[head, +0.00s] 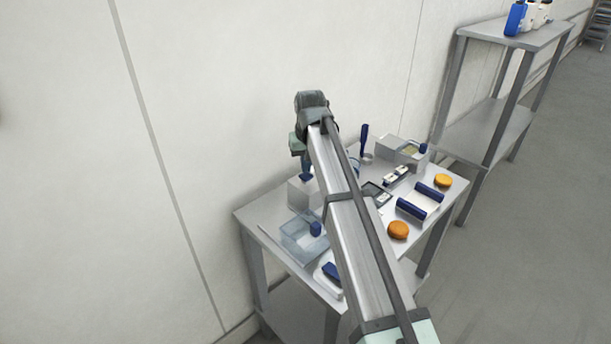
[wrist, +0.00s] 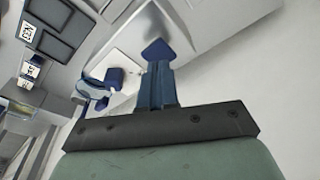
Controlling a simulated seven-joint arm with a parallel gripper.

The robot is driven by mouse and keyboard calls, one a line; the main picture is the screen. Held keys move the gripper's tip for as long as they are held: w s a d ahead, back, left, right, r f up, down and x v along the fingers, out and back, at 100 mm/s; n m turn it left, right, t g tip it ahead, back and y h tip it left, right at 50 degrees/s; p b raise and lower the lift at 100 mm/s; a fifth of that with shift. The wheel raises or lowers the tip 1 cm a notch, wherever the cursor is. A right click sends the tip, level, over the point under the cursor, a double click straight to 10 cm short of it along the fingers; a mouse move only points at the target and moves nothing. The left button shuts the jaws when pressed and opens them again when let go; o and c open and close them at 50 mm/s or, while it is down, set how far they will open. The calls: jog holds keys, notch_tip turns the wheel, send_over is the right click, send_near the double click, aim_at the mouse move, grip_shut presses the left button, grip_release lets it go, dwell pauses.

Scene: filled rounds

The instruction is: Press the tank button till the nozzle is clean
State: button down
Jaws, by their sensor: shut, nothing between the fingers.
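My gripper (head: 306,173) points down above the grey metal tank (head: 302,196) at the left back of the table. In the wrist view its fingers (wrist: 160,72) are together and empty. The blue tank button (wrist: 157,49) shows just beyond the fingertips, on the tank's metal surface (wrist: 152,22). I cannot tell whether the tips touch it. I cannot make out the nozzle or its state; my arm hides part of the table.
A clear tray (head: 292,243) stands in front of the tank. Orange rounds (head: 397,230), blue-handled pieces (head: 411,209), a scoop with a blue handle (head: 364,139) and a metal box (head: 390,145) are to the right. A wall is close behind the table.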

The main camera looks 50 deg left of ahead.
jog(key=shift+f, duration=0.5)
jog(key=shift+f, duration=0.75)
dwell(0.5)
jog(key=shift+a+v, duration=0.2)
jog(key=shift+v, duration=1)
jog(key=shift+w+f, duration=0.1)
jog(key=shift+f, duration=0.45)
jog(key=shift+f, duration=0.85)
jog(key=shift+a+v, duration=0.15)
jog(key=shift+v, duration=0.55)
jog(key=shift+a+v, duration=0.1)
jog(key=shift+v, duration=0.65)
